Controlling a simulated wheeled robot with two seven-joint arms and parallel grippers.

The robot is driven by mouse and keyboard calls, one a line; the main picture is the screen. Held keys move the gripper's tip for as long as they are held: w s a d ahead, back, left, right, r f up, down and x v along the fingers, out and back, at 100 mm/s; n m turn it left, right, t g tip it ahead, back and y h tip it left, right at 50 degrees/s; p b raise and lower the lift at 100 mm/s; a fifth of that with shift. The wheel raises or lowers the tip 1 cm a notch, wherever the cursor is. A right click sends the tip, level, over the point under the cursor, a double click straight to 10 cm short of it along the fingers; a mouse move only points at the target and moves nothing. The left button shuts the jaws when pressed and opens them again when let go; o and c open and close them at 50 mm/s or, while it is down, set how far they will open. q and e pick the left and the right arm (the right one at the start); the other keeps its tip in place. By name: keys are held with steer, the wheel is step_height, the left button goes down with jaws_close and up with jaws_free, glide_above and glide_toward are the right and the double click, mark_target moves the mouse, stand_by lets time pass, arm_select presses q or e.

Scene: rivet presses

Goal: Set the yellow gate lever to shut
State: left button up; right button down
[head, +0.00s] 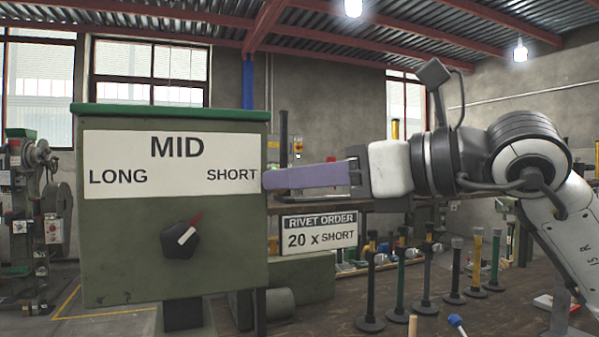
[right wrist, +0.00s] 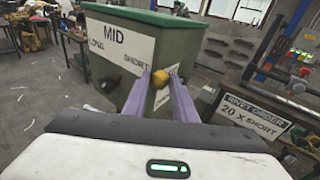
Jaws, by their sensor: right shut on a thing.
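The yellow gate lever (right wrist: 160,78) shows in the right wrist view as a small yellow knob at the right side of the green box (head: 175,275). In the head view it is hidden behind the box's right edge. My right gripper (head: 268,181) reaches in from the right to that edge. Its two purple fingers also show in the right wrist view (right wrist: 159,74), with the yellow knob between their tips, and it is shut on the knob. My left gripper is not in view.
The box front has a LONG, MID, SHORT label (head: 165,162) and a black dial (head: 180,239) whose pointer leans up and right. A sign (head: 319,234) reads "RIVET ORDER 20 x SHORT". Several thin posts (head: 427,265) stand on the table to the right, below my right arm.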

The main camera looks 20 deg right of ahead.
steer(key=shift+w+r, duration=0.1)
steer(key=shift+r, duration=0.35)
steer(key=c, duration=1.5)
jaws_free()
steer(key=shift+o, duration=0.2)
steer(key=shift+f, duration=0.1)
steer(key=shift+d, duration=0.1)
steer(key=b+v, duration=0.2)
steer(key=v, duration=0.8)
